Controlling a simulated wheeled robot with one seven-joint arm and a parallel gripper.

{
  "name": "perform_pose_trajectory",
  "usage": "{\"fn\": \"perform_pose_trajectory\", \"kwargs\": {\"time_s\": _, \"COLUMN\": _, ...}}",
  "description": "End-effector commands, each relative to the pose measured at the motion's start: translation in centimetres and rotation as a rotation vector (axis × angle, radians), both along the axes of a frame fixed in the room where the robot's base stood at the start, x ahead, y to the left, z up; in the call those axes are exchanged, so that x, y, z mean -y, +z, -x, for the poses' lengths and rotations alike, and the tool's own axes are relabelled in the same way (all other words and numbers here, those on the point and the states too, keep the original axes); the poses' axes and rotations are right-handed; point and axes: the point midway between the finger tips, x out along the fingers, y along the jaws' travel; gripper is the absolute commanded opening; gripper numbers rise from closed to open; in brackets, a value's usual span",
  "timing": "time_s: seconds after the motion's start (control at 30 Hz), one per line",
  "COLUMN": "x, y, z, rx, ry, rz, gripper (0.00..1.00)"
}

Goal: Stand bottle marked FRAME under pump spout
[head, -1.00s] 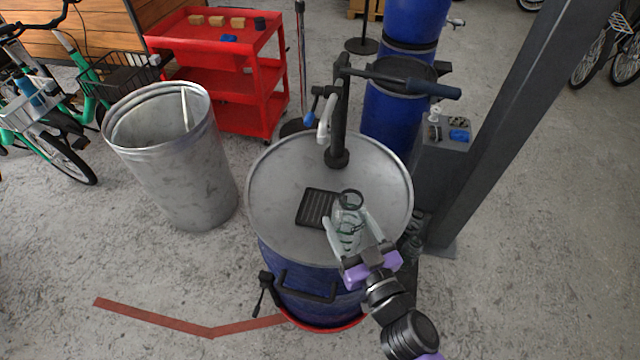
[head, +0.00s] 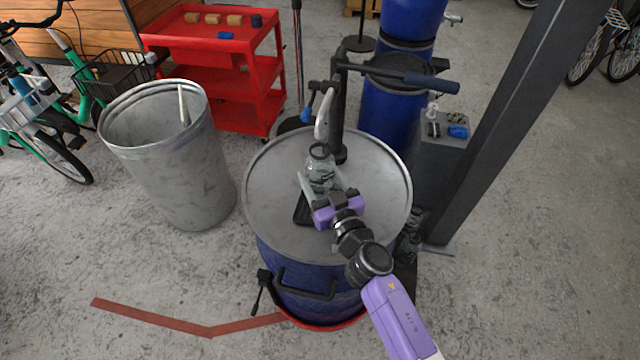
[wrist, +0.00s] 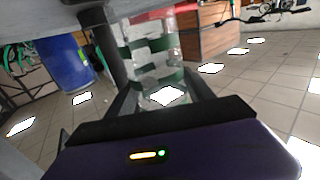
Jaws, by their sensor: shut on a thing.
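A clear bottle (head: 320,170) with a dark ring at its top is held between the fingers of my gripper (head: 322,186), over the drum lid (head: 270,190). The bottle also shows in the wrist view (wrist: 152,60), with dark green bands; I cannot read any marking. The pump (head: 338,120) stands on the lid, and its pale curved spout (head: 322,118) hangs just behind and above the bottle's top in the head view. I cannot tell if the bottle is exactly below it. The black drip mat (head: 302,209) is partly hidden by the bottle and gripper.
The pump's long handle (head: 420,82) reaches right. A galvanised bin (head: 170,160) stands left of the drum, with a red cart (head: 215,70) behind. A dark post (head: 500,120) and grey box (head: 440,160) stand at right. The lid's left side is clear.

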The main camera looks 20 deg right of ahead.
Motion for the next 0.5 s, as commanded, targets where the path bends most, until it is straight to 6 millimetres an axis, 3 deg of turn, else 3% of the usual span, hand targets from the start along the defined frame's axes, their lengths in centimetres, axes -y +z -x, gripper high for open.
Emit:
{"fn": "perform_pose_trajectory", "kwargs": {"time_s": 0.03, "x": 0.06, "y": -1.29, "z": -0.01, "rx": 0.001, "ry": -0.001, "rz": 0.0, "gripper": 0.21}}
{"fn": "perform_pose_trajectory", "kwargs": {"time_s": 0.1, "x": 0.04, "y": -1.83, "z": -0.01, "rx": 0.001, "ry": -0.001, "rz": 0.0, "gripper": 0.21}}
{"fn": "perform_pose_trajectory", "kwargs": {"time_s": 0.5, "x": -0.01, "y": -2.02, "z": 0.02, "rx": 0.001, "ry": 0.0, "rz": -0.001, "gripper": 0.21}}
